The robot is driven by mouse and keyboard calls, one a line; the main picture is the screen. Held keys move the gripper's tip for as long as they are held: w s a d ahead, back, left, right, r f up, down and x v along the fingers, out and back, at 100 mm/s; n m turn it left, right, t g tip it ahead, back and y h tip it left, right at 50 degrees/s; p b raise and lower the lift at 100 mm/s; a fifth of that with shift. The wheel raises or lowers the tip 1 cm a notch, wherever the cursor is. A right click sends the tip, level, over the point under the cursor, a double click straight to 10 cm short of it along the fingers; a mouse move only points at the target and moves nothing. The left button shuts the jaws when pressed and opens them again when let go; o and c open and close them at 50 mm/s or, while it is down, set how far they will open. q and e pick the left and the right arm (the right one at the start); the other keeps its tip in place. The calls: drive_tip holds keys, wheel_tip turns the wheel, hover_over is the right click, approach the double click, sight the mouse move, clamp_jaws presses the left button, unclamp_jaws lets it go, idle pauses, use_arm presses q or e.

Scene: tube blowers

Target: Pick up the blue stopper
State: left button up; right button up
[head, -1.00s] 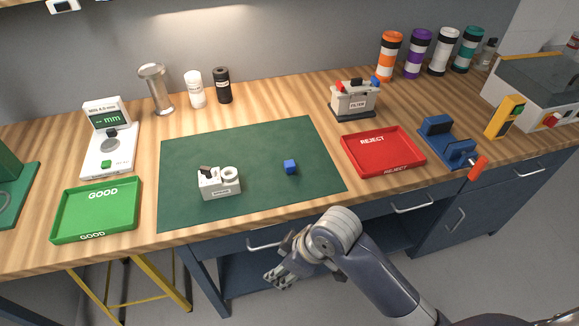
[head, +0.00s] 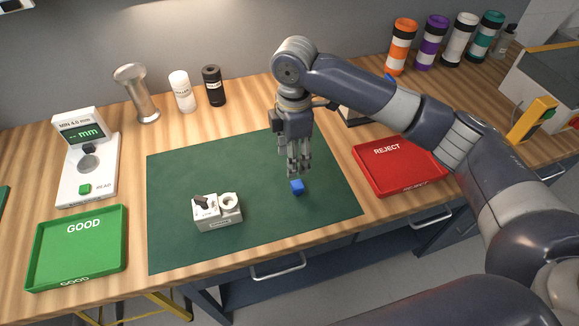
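The blue stopper (head: 297,187) is a small blue block on the green mat (head: 180,245), right of the mat's middle. My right gripper (head: 297,171) points straight down over it, with its fingertips close to the stopper's top. The fingers look close together. I cannot tell whether they touch the stopper or how far apart they are. My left gripper is not in view.
A white fixture (head: 217,213) with a ring stands on the mat left of the stopper. A green GOOD tray (head: 122,243) lies at the left, below a gauge (head: 80,190). A red REJECT tray (head: 402,190) lies at the right, partly behind my arm.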

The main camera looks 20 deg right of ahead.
sight(297, 184)
drive_tip(key=shift+s+d+f, duration=0.15)
drive_tip(key=shift+s+f, duration=0.15)
drive_tip(key=shift+f, duration=0.25)
drive_tip(key=f, duration=0.1)
drive_tip(key=s+f+p, duration=0.1)
drive_tip(key=f, duration=0.1)
drive_tip(key=shift+w+f, duration=0.1)
drive_tip(key=shift+f, duration=0.2)
drive_tip(key=f, duration=0.1)
drive_tip(key=f+p, duration=0.1)
drive_tip(key=f, duration=0.2)
drive_tip(key=shift+s+d+f+p, duration=0.15)
drive_tip(key=shift+s+d+p, duration=0.15)
drive_tip(key=shift+p, duration=0.1)
drive_tip(key=shift+f, duration=0.45)
drive_tip(key=shift+w+a, duration=0.1)
drive_tip(key=shift+c, duration=0.3)
drive_tip(key=c, duration=0.5)
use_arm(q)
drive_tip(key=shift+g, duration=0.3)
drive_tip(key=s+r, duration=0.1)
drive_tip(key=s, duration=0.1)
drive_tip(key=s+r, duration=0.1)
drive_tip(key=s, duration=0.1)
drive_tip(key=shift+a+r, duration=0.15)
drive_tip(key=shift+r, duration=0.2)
use_arm(e)
drive_tip(key=c, duration=0.4)
